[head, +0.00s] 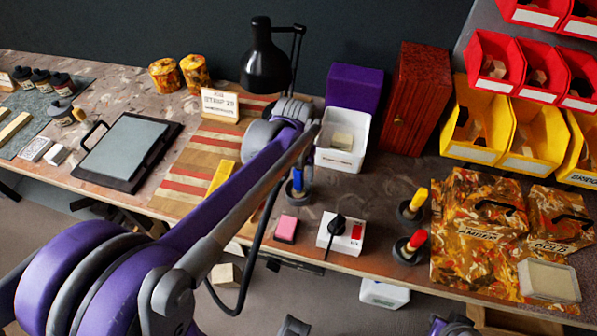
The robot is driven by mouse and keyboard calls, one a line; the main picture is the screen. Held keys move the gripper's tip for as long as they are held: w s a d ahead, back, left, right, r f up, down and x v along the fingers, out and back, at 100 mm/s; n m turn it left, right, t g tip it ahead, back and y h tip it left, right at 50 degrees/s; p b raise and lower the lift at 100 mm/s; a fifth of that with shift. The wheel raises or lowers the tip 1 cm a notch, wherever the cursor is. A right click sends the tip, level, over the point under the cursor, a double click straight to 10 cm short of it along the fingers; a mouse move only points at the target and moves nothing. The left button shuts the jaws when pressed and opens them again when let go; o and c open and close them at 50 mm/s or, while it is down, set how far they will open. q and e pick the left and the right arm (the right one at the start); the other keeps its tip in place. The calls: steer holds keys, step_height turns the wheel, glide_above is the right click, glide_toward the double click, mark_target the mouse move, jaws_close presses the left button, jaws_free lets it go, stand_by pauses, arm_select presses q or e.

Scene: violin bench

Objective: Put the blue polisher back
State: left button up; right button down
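The blue polisher (298,179) shows as a small blue upright piece at the middle of the bench, at a dark round stand (296,195). My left arm reaches over the bench from the lower left, and my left gripper (304,170) points down right at the blue polisher. The forearm and wrist hide most of the fingers, so I cannot tell whether they are closed on it. I also cannot tell whether the polisher is fully seated in the stand. My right gripper is not clearly in view; only bits of purple and grey show at the bottom edge.
Yellow (419,198) and red (417,240) polishers stand in dark round stands to the right. A pink block (286,229) and a white switch box (346,236) lie nearby. A white bin (343,155), black lamp (265,65) and purple box (354,88) stand behind.

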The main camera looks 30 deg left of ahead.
arm_select(q)
steer(key=shift+r, duration=0.1)
steer(key=shift+r, duration=0.3)
step_height(320, 180, up, 11)
steer(key=s+p, duration=0.1)
steer(key=p, duration=0.1)
steer(key=s+d+f+m+t, duration=0.1)
steer(key=s+d+f, duration=0.2)
steer(key=s+f, duration=0.3)
steer(key=s+d+f+m+t, duration=0.1)
steer(key=s+d+f+t, duration=0.1)
steer(key=s+f, duration=0.4)
steer(key=s+d, duration=0.1)
steer(key=s, duration=0.3)
steer(key=shift+d+f+m+t, duration=0.2)
steer(key=shift+d+m+t, duration=0.1)
steer(key=shift+d+m, duration=0.1)
stand_by(0.8)
